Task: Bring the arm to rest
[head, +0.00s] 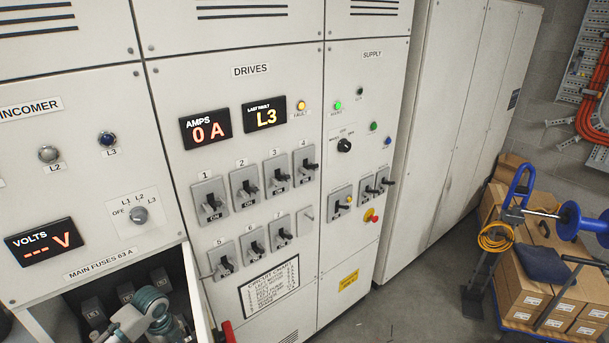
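Part of one of my arms (148,312), grey with teal rings, shows at the bottom left edge. It is in front of the open fuse compartment (70,300) under the MAIN FUSES 63 A label. I cannot make out gripper fingers on it, and which arm it is is unclear. No other arm shows. Dark fuse holders (127,292) are inside the compartment, partly hidden by the arm. The compartment's door (197,300) stands open to the right of the arm.
The DRIVES panel (235,150) has several switches, an AMPS display (206,129) reading 0 A and a lit yellow fault lamp (301,105). A red object (228,331) is at the bottom edge. Cardboard boxes (540,300) stand at right; floor between is clear.

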